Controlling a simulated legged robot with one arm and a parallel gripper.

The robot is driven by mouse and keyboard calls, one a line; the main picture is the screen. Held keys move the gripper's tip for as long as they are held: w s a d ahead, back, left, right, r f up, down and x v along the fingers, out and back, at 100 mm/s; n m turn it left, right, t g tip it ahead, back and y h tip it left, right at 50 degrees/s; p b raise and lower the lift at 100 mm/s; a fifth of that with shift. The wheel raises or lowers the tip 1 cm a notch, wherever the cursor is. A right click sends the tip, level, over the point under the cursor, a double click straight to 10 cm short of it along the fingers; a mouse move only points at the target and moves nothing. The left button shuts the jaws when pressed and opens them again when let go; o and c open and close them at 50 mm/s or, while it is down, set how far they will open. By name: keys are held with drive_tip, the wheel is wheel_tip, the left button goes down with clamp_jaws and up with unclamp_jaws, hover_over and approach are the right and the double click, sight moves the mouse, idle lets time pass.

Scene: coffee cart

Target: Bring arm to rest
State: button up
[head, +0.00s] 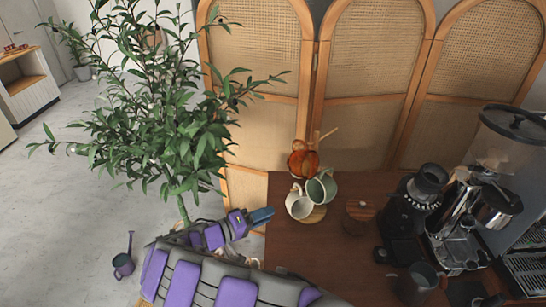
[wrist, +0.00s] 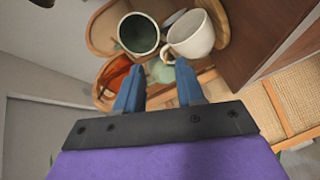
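My arm, grey with purple panels, reaches in from the bottom of the head view, left of the wooden cart top (head: 345,185). My gripper (head: 262,215) is at the cart's left edge, just left of the cups. In the wrist view my gripper's (wrist: 158,80) two blue fingers stand apart with nothing held between them. A white mug (wrist: 192,35) and a dark green cup (wrist: 139,34) lie beyond the fingertips; they also show in the head view as a white mug (head: 298,205) and a green cup (head: 321,188).
An orange glass pot (head: 303,160) stands behind the cups. A grinder (head: 410,205) and an espresso machine (head: 465,225) fill the cart's right side. A leafy tree (head: 165,120) stands close to the arm. A watering can (head: 123,264) is on the floor.

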drive_tip(key=shift+d, duration=0.1)
drive_tip(key=s+d+r+m+g+h, duration=0.1)
drive_tip(key=s+d+r+m+g, duration=0.15)
drive_tip(key=d+r, duration=0.4)
drive_tip(key=s+d+r+m+g, duration=0.1)
drive_tip(key=d+r+g, duration=0.25)
drive_tip(key=d, duration=0.55)
drive_tip(key=s+d+r+m+g+y, duration=0.3)
drive_tip(key=s+d+r+g, duration=0.15)
drive_tip(key=s+d, duration=0.45)
drive_tip(key=s+d+g+y, duration=0.2)
drive_tip(key=s+y, duration=0.4)
drive_tip(key=s, duration=0.7)
drive_tip(key=s+a+f+n+t+y, duration=0.1)
drive_tip(key=s+a+f+n+y, duration=0.2)
drive_tip(key=s, duration=0.9)
drive_tip(key=shift+s+a+t+y, duration=0.15)
drive_tip(key=shift+a+t+y, duration=0.2)
drive_tip(key=shift+a+y, duration=1.8)
drive_tip(key=shift+a+f+h, duration=0.1)
drive_tip(key=shift+a+h, duration=0.55)
